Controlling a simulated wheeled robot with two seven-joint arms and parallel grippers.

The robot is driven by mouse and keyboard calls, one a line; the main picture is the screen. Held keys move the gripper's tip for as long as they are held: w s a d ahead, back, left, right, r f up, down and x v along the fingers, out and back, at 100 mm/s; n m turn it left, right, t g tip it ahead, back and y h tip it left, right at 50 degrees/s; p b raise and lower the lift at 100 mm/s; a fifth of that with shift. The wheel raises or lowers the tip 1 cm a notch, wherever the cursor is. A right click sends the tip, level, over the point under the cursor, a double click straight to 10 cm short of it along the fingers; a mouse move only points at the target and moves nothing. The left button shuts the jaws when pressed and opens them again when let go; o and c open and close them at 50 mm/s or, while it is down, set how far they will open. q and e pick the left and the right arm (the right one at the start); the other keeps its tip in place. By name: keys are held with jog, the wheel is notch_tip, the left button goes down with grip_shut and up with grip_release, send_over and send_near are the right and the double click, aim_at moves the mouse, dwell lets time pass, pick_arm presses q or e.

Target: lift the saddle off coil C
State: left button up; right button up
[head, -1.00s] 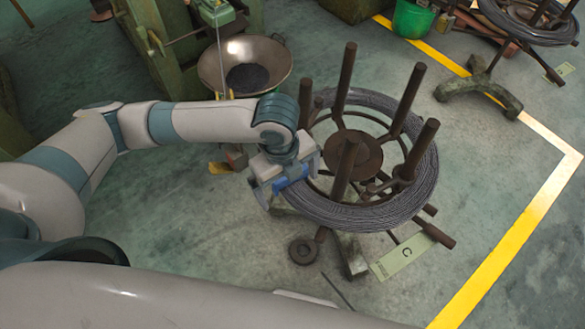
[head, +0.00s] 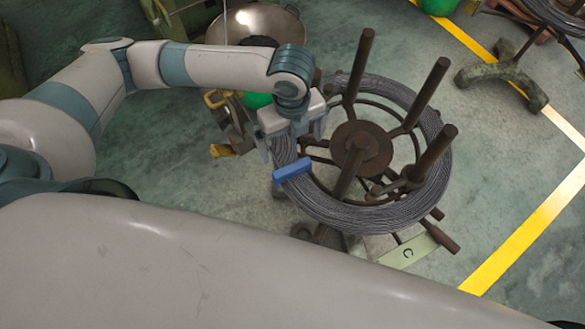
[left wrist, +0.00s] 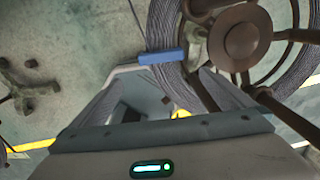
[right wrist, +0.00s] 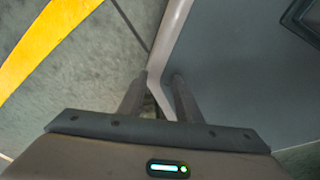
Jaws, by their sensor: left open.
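Coil C (head: 330,212) is a ring of dark wire on a rusty spoked stand with upright posts. The blue saddle (head: 292,169) sits across the coil's left side; it also shows in the left wrist view (left wrist: 161,57). My left gripper (head: 291,143) is open and empty, just above the saddle in the head view, its fingers apart from it. The tag marked C (head: 408,251) lies on the floor by the stand. My right gripper (right wrist: 160,78) shows only in its wrist view, fingers apart with nothing between them.
A metal bowl (head: 225,24) and a green container (head: 257,99) are behind my left arm. A yellow floor line (head: 525,230) runs at the right. Another coil stand (head: 505,75) is at the far right. The coil's upright posts (head: 428,92) rise near my gripper.

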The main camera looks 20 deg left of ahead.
aim_at(292, 167)
pick_arm(q)
notch_tip(292, 167, down, 11)
jog(key=shift+r+p, duration=0.1)
jog(key=shift+p, duration=0.9)
jog(key=shift+f, duration=0.7)
pick_arm(e)
jog(key=shift+s+d+r+g, duration=0.15)
jog(key=shift+s+d+r, duration=0.05)
jog(key=shift+s+r, duration=0.25)
jog(key=shift+s+d+r+g, duration=0.15)
jog(key=shift+s+r, duration=0.25)
pick_arm(q)
jog(key=shift+w, duration=0.1)
jog(key=shift+w+f+p, duration=0.1)
jog(key=shift+f+p, duration=0.35)
jog(key=shift+f, duration=0.2)
jog(key=shift+w+f+p, duration=0.1)
jog(key=shift+f+p, duration=0.3)
jog(key=shift+f, duration=1.55)
pick_arm(e)
jog(key=shift+r, duration=0.8)
pick_arm(q)
jog(key=shift+a, duration=0.1)
